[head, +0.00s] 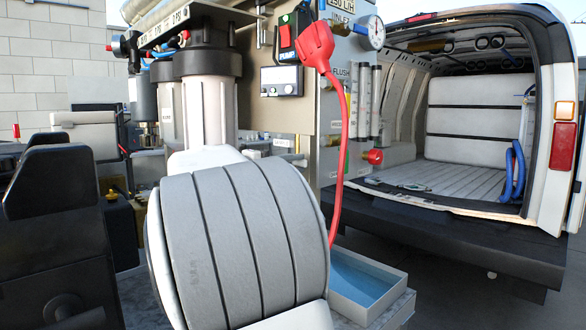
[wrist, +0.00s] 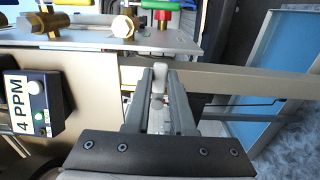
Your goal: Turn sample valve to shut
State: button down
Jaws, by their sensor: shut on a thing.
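My gripper (wrist: 160,78) shows in the wrist view, its two grey fingers closed around a small pale piece (wrist: 159,68). This piece sits at the fingertips, just below a grey metal bar. The fingers hide much of it, so I cannot tell for sure that it is the sample valve's handle. Brass fittings (wrist: 122,26) with green, red and blue handles stand at the top, apart from the fingers. In the head view my large pale arm link covers the middle, and the gripper is hidden.
A shallow blue-floored tray (head: 392,268) stands low beside the rig; its blue inside also shows in the wrist view (wrist: 265,65). A red cable (head: 341,150) hangs from a red plug (head: 315,44). An open van (head: 470,210) stands right.

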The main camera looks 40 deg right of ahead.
jog(key=c, duration=0.8)
grip_release()
jog(key=shift+o, duration=0.2)
jog(key=shift+a, duration=0.1)
jog(key=a+p, duration=0.1)
jog(key=a, duration=0.6)
jog(key=shift+s+a, duration=0.15)
jog(key=shift+s, duration=0.15)
